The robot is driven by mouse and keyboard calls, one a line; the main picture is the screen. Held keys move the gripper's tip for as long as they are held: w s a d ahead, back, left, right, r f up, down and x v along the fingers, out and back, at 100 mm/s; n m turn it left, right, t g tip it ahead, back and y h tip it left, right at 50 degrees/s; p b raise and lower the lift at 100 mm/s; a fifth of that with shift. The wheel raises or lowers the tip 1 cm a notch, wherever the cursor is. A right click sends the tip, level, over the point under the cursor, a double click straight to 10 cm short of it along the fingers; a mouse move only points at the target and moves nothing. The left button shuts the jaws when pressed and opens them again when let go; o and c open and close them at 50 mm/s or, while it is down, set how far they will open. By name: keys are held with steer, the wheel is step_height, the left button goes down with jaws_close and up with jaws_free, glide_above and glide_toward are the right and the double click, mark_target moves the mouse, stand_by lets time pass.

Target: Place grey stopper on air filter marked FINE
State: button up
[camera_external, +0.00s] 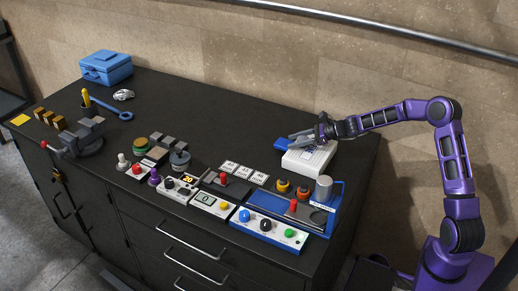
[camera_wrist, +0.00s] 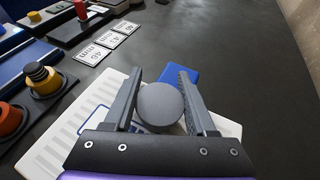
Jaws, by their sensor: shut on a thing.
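My gripper (camera_external: 299,135) is over the back right of the dark bench. In the wrist view its two fingers (camera_wrist: 161,74) are closed on a rounded grey stopper (camera_wrist: 159,104). A white ribbed box (camera_external: 308,158), apparently an air filter, lies below and in front of the gripper; it also shows under the fingers in the wrist view (camera_wrist: 62,142). A blue piece (camera_external: 283,144) sits beside it, and also shows beyond the right finger (camera_wrist: 181,75). I cannot read FINE anywhere. Whether the stopper touches the box is hidden.
A blue press tray (camera_external: 262,199) with a grey cylinder (camera_external: 323,184) stands at the front right. Label cards (camera_external: 244,171), control boxes (camera_external: 213,204) and knobs line the front edge. A vise (camera_external: 82,138) and a blue toolbox (camera_external: 106,67) are left. The bench's back middle is clear.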

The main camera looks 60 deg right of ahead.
steer(key=shift+f, duration=0.15)
steer(key=o, duration=1.3)
steer(key=shift+o, duration=0.2)
steer(key=shift+r, duration=0.2)
steer(key=shift+s+d+r, duration=0.1)
steer(key=shift+s+r, duration=0.05)
steer(key=p+v, duration=0.1)
steer(key=v, duration=1)
steer(key=shift+s+d+r, duration=0.1)
steer(key=shift+s, duration=0.15)
